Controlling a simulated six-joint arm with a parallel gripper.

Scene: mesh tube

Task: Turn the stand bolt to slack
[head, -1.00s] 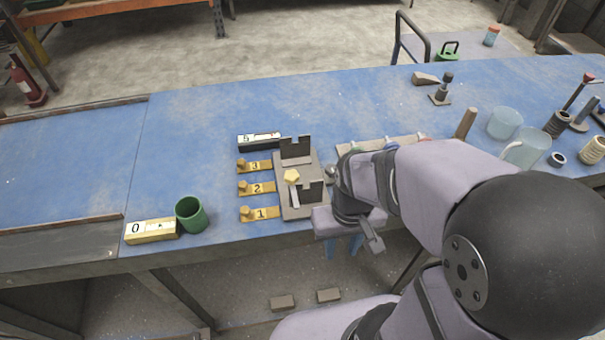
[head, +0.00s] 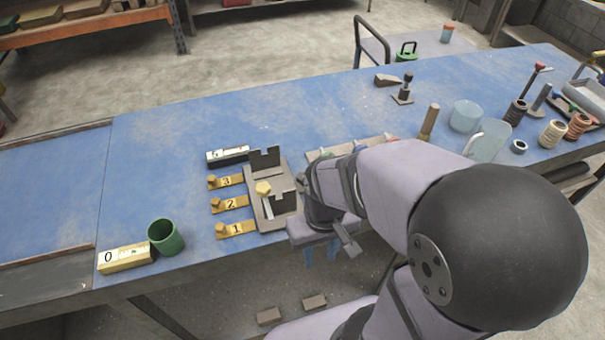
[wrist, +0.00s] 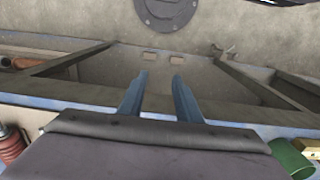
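The stand (head: 279,222) is a grey-brown plate with two dark notched uprights, standing near the front edge of the blue bench. A yellow, bolt-like head (head: 263,188) sits between the uprights. I take it for the stand bolt; how tight it is cannot be told. My gripper (head: 321,256) hangs to the right of the stand and past the bench's front edge, apart from the bolt. Its two blue fingers also show in the wrist view (wrist: 160,77), spread with an empty gap between them. The stand is not seen in the wrist view.
Yellow plates numbered 1 (head: 238,229), 2 (head: 231,204) and 3 (head: 227,181) lie left of the stand. A dark labelled block (head: 228,156) is behind them. A green cup (head: 166,237) and a yellow 0 block (head: 125,257) stand at left. Clear jugs (head: 487,142) stand at right.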

